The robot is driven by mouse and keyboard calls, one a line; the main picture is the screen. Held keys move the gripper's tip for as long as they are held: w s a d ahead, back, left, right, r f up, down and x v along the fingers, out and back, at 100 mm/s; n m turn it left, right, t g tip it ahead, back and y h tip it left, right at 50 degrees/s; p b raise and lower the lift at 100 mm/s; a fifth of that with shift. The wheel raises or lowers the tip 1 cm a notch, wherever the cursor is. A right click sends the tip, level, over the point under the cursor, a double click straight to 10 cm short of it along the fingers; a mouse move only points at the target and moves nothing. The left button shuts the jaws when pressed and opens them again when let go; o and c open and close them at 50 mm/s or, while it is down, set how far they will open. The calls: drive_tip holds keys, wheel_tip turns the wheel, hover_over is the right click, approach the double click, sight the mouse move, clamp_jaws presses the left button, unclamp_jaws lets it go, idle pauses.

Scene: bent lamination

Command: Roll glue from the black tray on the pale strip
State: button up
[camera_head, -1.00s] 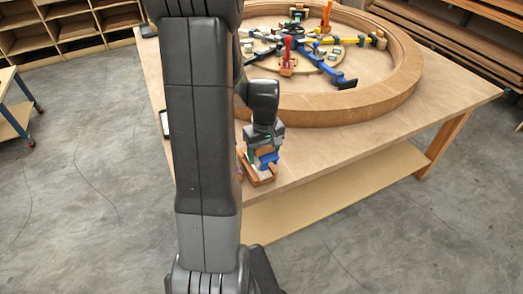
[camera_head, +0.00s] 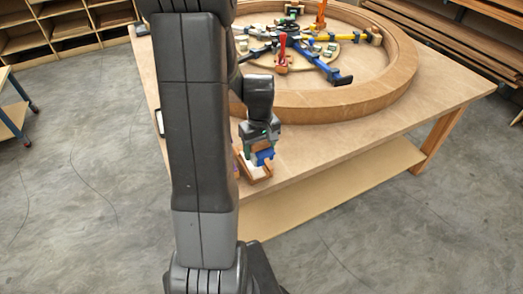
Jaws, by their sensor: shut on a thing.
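My gripper (camera_head: 262,147) is at the front edge of the table, low over a small brown wooden holder with a pale inside (camera_head: 256,173). It is shut on a small tool with a blue part (camera_head: 265,157), perhaps the roller. Whether the tool touches the holder is too small to tell. A dark-rimmed piece with a white inside (camera_head: 160,122), possibly the black tray, shows at the table's left edge. My arm hides most of it. I cannot make out the pale strip for certain.
A large wooden ring (camera_head: 340,108) stands on the table (camera_head: 400,135), with blue, yellow, red and orange clamps inside it. The tabletop right of my gripper is clear. Shelves (camera_head: 70,30) stand at the back left.

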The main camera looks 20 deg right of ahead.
drive_tip(key=shift+r+p, duration=1.5)
drive_tip(key=shift+r, duration=0.85)
drive_tip(key=shift+f, duration=0.1)
drive_tip(key=f+b, duration=0.3)
drive_tip(key=a+f+b, duration=0.1)
drive_tip(key=f, duration=0.1)
drive_tip(key=shift+s, duration=0.15)
drive_tip(key=shift+r, duration=0.1)
